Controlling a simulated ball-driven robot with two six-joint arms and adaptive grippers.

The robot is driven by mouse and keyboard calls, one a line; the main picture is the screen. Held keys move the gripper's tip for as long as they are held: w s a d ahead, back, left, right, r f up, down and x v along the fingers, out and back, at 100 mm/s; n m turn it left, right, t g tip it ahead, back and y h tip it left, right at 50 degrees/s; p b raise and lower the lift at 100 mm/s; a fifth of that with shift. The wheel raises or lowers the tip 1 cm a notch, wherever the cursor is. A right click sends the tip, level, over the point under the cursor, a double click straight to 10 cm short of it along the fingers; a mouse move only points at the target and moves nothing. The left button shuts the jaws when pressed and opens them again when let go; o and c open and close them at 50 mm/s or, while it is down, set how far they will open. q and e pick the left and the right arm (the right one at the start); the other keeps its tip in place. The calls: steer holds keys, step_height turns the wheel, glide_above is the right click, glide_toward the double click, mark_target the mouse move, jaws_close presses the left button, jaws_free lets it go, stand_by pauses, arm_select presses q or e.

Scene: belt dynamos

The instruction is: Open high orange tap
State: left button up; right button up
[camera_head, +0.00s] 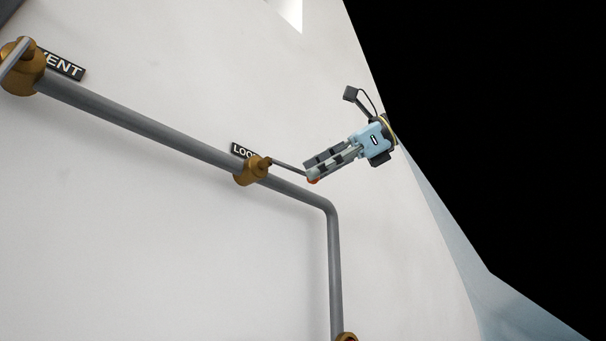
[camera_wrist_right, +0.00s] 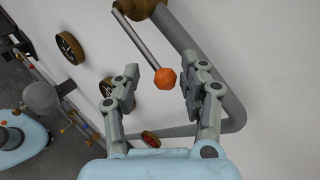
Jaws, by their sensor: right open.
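The high orange tap is a brass valve body (camera_head: 252,171) on a grey pipe, with a thin grey lever (camera_head: 287,167) reaching right to an orange knob (camera_head: 313,181). In the head view my right gripper (camera_head: 309,170) is at the lever's end and mostly hides the knob. In the right wrist view the orange knob (camera_wrist_right: 165,78) shows between the two open fingers of my right gripper (camera_wrist_right: 158,90), nearer the right finger. I cannot tell whether a finger touches it. My left gripper is not in view.
The grey pipe (camera_head: 150,127) runs along the white wall and bends down at the right. Another brass valve (camera_head: 22,68) sits at the upper left by a sign ending "ENT". A partly hidden sign (camera_head: 240,150) is behind the tap. Round wheels (camera_wrist_right: 70,48) show on the wall below.

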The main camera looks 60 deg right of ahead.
steer(key=v, duration=1)
steer(key=shift+a, duration=0.2)
